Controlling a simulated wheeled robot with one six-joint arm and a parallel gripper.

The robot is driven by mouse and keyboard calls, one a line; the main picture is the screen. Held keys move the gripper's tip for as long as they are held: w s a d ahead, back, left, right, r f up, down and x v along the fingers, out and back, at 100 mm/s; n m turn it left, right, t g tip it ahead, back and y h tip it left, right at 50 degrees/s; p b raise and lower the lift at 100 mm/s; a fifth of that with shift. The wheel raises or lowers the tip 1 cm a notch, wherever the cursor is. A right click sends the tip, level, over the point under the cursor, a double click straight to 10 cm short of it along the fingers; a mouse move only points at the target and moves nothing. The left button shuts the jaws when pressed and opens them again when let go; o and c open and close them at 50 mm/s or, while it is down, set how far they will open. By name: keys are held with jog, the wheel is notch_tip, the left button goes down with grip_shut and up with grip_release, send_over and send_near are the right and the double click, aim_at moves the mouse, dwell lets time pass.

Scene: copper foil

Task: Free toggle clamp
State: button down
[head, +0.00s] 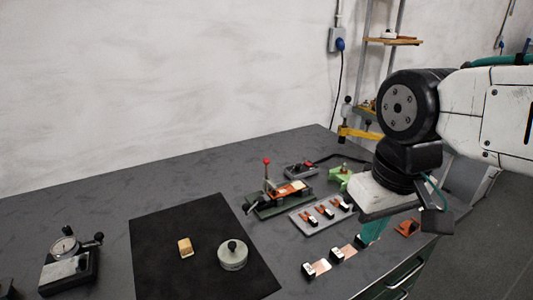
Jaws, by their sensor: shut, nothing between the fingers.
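The toggle clamp (267,176) stands on a green-grey base (281,206) near the middle of the bench. Its lever is upright with a red ball knob on top. An orange-copper strip (292,188) lies on the fixture beside the lever. The fingertips are partly hard to make out against the copper pieces below.
A grey tray (302,226) with several orange-and-black pieces lies between clamp and gripper. Copper strips with black-and-white blocks (316,269) lie in front. A black mat (160,240) holds a wooden block (185,247) and a round weight (233,256). A dial gauge (67,262) stands left.

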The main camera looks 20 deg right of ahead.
jog(key=shift+a, duration=0.1)
jog(key=w+a+n+t, duration=0.2)
jog(key=w+n, duration=1.7)
jog(key=w, duration=1.4)
jog(key=shift+n+t, duration=0.3)
jog(key=shift+t, duration=0.1)
jog(key=x, duration=0.3)
jog(key=w+x, duration=0.1)
jog(key=x, duration=0.3)
jog(key=w+x, duration=0.1)
jog(key=x, duration=0.3)
jog(key=shift+w+a+r, duration=0.15)
jog(key=shift+a+r, duration=0.2)
jog(key=shift+w+a, duration=0.1)
jog(key=shift+w, duration=0.5)
